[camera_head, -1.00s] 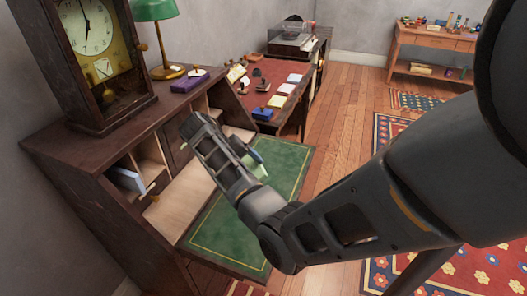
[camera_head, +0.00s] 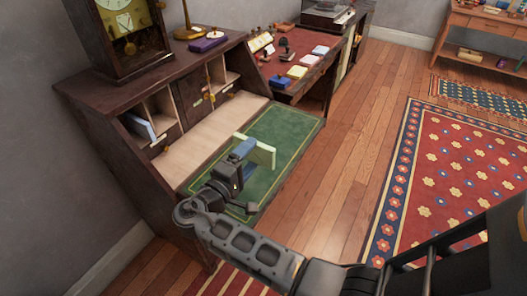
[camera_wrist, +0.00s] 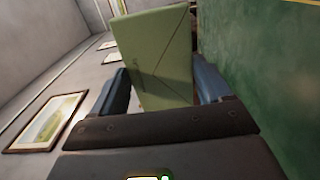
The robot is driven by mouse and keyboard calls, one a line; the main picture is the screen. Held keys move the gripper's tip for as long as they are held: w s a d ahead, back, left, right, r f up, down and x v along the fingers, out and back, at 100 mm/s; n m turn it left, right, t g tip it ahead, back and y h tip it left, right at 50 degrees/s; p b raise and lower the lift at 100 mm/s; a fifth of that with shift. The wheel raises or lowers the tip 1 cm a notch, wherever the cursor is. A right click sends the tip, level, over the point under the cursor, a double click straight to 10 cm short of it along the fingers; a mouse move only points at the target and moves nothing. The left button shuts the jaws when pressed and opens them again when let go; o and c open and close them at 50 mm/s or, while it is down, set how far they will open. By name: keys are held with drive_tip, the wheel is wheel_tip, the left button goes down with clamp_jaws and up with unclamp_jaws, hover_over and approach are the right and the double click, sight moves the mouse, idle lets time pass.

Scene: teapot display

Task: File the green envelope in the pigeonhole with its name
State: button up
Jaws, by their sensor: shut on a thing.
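The pale green envelope (camera_head: 264,153) is held by my gripper (camera_head: 243,150) above the green writing surface of the desk. In the wrist view the envelope (camera_wrist: 155,45) stands between the two fingers of my gripper (camera_wrist: 163,90), which are shut on it. The writing on it is too small to read. The open desk has a row of wooden pigeonholes at its back. The left pigeonholes (camera_head: 160,103) have a pale blue envelope (camera_head: 139,127) in one compartment. More compartments (camera_head: 220,76) show at the right. Their name labels cannot be read.
The green writing surface (camera_head: 290,122) is otherwise clear. A clock (camera_head: 125,30), a lamp base (camera_head: 191,32) and a purple box (camera_head: 207,43) stand on the desk top. A red-topped table (camera_head: 300,55) with small coloured items stands beyond. A patterned rug (camera_head: 450,165) lies at the right.

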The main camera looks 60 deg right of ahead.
drive_tip(key=shift+f+b, duration=3.85)
drive_tip(key=shift+f, duration=0.75)
drive_tip(key=o, duration=1.1)
drive_tip(key=shift+s+a+f, duration=0.1)
drive_tip(key=shift+a+f, duration=0.05)
drive_tip(key=shift+c, duration=0.2)
drive_tip(key=a, duration=0.4)
drive_tip(key=a+b, duration=0.1)
drive_tip(key=a, duration=0.2)
drive_tip(key=shift+s+a, duration=0.2)
drive_tip(key=shift+a, duration=0.2)
drive_tip(key=shift+r, duration=0.2)
drive_tip(key=shift+r, duration=0.2)
